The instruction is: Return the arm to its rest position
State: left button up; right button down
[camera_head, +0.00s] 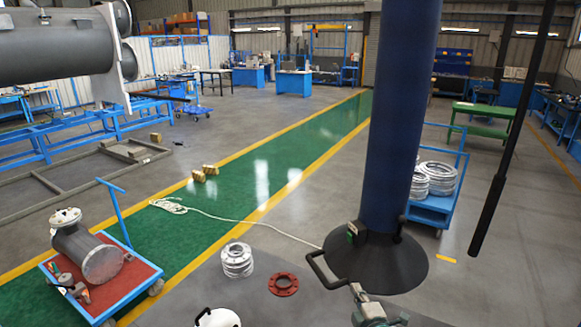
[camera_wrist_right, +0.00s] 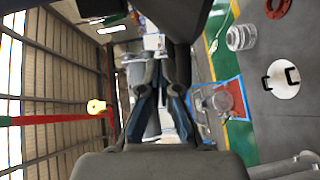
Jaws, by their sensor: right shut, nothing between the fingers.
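My right gripper (camera_wrist_right: 168,60) shows in the middle of the right wrist view, its dark fingers closed together and empty. The view is turned on its side, with the roof to the left and the floor to the right. The gripper is in the air and touches nothing that I can see. I cannot clearly make out either gripper in the head view, and my left gripper is not in view.
A cart (camera_head: 143,272) carries a flanged shell (camera_head: 88,250). The green lane (camera_head: 235,183) is mostly clear.

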jog(key=s+a+f+m+g, duration=0.1)
jog(key=s+f+m+g, duration=0.1)
jog(key=s+f+m, duration=0.3)
jog(key=s+a+f+g, duration=0.1)
jog(key=s+f+g, duration=0.15)
jog(key=f, duration=0.45)
jog(key=s+f+m+g+h, duration=0.1)
jog(key=s+f+m+g, duration=0.55)
jog(key=s, duration=0.85)
jog(key=s+f+m+g, duration=0.2)
jog(key=s+f+m, duration=0.2)
jog(key=s+f, duration=0.85)
jog(key=s+f+g+b, duration=0.1)
jog(key=s+f, duration=0.2)
jog(key=f, duration=1)
jog(key=s+f+g+b, duration=0.1)
jog(key=s+f, duration=0.1)
jog(key=f, duration=1.1)
jog(key=s+d+f+g+b, duration=0.1)
jog(key=s+d+f+b, duration=0.1)
jog(key=s+f, duration=1.5)
jog(key=shift+s+d+f, duration=0.35)
jog(key=shift+s+f, duration=0.05)
jog(key=shift+f, duration=0.35)
